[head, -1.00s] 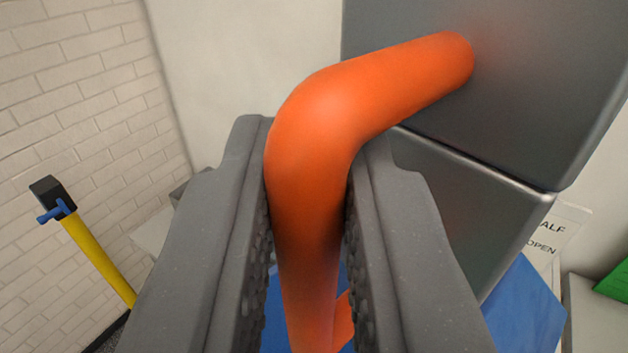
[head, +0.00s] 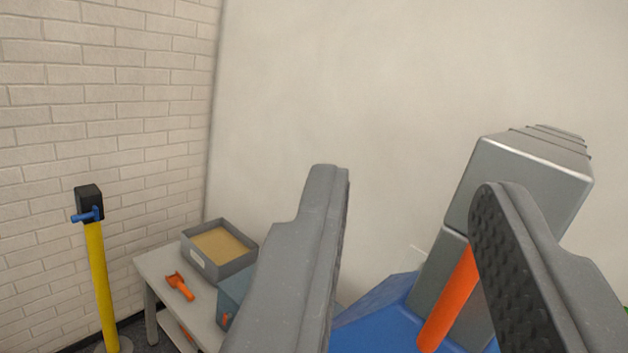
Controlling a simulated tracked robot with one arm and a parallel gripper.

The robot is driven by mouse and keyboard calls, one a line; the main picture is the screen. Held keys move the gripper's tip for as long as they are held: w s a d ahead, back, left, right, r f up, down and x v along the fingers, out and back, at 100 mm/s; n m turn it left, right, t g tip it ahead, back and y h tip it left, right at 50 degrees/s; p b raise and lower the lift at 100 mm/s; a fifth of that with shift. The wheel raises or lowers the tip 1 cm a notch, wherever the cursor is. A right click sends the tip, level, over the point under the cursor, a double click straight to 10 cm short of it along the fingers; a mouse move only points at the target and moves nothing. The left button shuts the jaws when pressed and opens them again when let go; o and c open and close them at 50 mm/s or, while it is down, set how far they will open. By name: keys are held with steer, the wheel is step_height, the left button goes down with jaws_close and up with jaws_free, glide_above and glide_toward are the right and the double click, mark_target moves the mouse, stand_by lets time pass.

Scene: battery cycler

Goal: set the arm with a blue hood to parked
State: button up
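My gripper (head: 408,180) is open and empty, its two grey fingers wide apart in front of the pale wall. An orange bar handle (head: 450,303) shows low between the fingers, close to the right one, which hides part of it. It runs up along a grey metal block arm (head: 530,180) at the right. The blue hood (head: 375,312) shows below and left of the arm, partly covered by the left finger. The position label cannot be read from here.
A grey table (head: 158,272) at the lower left holds a grey bin (head: 218,268) with a tan inside, a small orange tool (head: 180,286) and a blue-grey box (head: 235,290). A yellow post (head: 101,285) with a black head and blue lever stands left by the brick wall.

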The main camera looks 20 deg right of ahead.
steer(key=a+b+v, duration=0.1)
steer(key=b+v, duration=0.1)
steer(key=v, duration=0.7)
steer(key=shift+w+a, duration=0.25)
steer(key=shift+a, duration=0.1)
steer(key=shift+r, duration=0.1)
steer(key=shift+c, duration=0.3)
